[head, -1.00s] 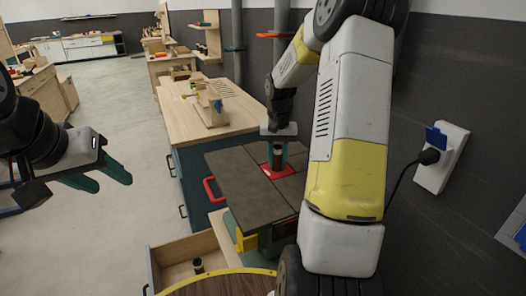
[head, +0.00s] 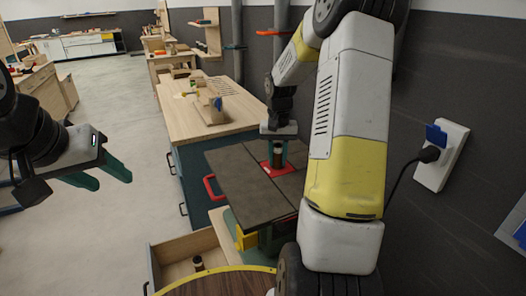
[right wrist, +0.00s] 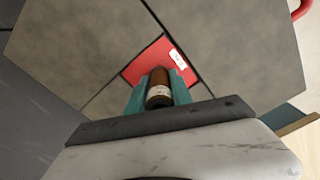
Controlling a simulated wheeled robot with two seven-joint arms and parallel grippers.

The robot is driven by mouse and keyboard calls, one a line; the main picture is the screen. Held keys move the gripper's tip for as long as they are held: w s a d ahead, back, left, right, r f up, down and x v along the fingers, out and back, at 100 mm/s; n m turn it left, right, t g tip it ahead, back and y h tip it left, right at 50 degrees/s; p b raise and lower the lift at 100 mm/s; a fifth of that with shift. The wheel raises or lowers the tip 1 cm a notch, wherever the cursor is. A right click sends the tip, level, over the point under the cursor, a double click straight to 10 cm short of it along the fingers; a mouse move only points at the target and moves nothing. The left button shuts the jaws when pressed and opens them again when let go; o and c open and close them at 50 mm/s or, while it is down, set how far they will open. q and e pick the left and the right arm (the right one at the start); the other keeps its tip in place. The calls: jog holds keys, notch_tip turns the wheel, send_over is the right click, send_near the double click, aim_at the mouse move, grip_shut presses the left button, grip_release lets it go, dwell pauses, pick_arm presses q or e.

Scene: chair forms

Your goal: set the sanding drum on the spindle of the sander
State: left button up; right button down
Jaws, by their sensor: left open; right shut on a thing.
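The sanding drum, a dark brown cylinder with a pale band (right wrist: 158,92), is between the green fingers of my right gripper (right wrist: 160,88). My right gripper is shut on it, over the red insert (right wrist: 150,58) of the sander's dark table (head: 245,183). In the head view the drum (head: 277,155) looks upright above the red insert. The spindle is hidden, so I cannot tell whether the drum is around it. My left gripper (head: 105,177) is open and empty, well left of the sander.
An open wooden drawer (head: 165,255) holds a small dark cylinder (head: 198,263) below the sander. A wooden bench (head: 190,115) stands behind it. A wall socket box (head: 440,160) with a plugged cable is at right. The floor at left is clear.

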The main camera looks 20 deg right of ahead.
aim_at(278, 144)
jog(key=shift+f, duration=0.3)
jog(key=c, duration=1.1)
grip_release()
jog(key=shift+o, duration=0.2)
notch_tip(278, 144, up, 7)
jog(key=shift+r, duration=0.4)
